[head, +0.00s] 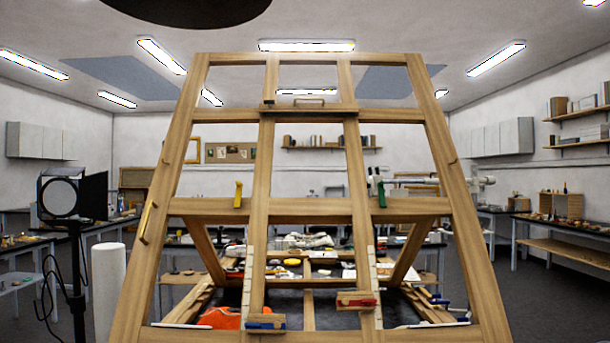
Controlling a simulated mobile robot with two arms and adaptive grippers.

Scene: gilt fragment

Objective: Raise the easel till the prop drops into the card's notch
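The wooden easel (308,207) stands close in front of me in the head view, a large frame of rails and uprights that leans back. Two slanting wooden struts, at the left (206,252) and right (412,250), run down behind its middle rail; which part is the prop cannot be told. Pale stepped strips stand low behind the frame, one at the left (247,290) and one at the right (376,285). I cannot make out the card's notch or whether anything sits in it. Neither of my grippers shows in the head view.
Blocks with blue (265,322) and red (357,300) parts are on the lower frame. An orange item (220,317) lies low behind it. A studio lamp (62,198) and white cylinder (108,290) stand left.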

